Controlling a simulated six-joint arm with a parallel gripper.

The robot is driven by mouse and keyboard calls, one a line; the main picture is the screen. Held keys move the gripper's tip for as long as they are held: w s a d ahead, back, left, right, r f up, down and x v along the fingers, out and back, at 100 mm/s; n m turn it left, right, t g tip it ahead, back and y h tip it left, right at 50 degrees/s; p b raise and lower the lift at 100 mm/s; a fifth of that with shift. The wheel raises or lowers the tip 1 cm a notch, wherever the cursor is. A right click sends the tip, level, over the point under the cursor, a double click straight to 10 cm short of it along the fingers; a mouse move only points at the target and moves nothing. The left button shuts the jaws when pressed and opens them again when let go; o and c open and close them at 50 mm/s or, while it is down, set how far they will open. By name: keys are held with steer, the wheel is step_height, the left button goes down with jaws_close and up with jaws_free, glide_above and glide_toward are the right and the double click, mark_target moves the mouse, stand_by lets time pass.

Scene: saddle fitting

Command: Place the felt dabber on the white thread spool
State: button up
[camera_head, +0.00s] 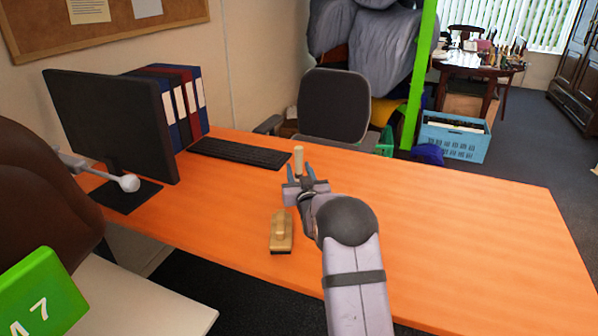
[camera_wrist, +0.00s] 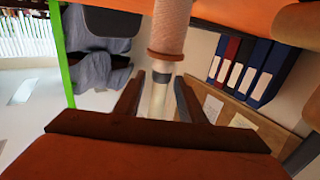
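My gripper (camera_head: 300,172) is over the desk, with its fingers pointing away from the arm. The felt dabber (camera_head: 298,156) looks like a slim, pale cylinder standing upright between the fingers. In the wrist view, which is upside down, its pale stem (camera_wrist: 157,100) with a grey band fills the gap between the fingers, which look shut on it. The white thread spool (camera_wrist: 172,25) is a pale, textured cylinder with a brown rim, in line with the dabber's grey end. I cannot tell whether they touch. I cannot make out the spool in the head view.
A tan wooden block (camera_head: 281,238) with a raised grip lies on the orange desk (camera_head: 460,230), left of my arm. A keyboard (camera_head: 240,153), monitor (camera_head: 110,115) and binders (camera_head: 185,105) stand at the back left. A chair (camera_head: 334,108) is behind the desk. The desk's right side is clear.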

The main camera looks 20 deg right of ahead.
steer(key=shift+r, duration=0.1)
steer(key=shift+r, duration=0.15)
steer(key=shift+s+a, duration=0.15)
steer(key=shift+s, duration=0.4)
steer(key=v, duration=1.1)
steer(key=shift+b, duration=0.35)
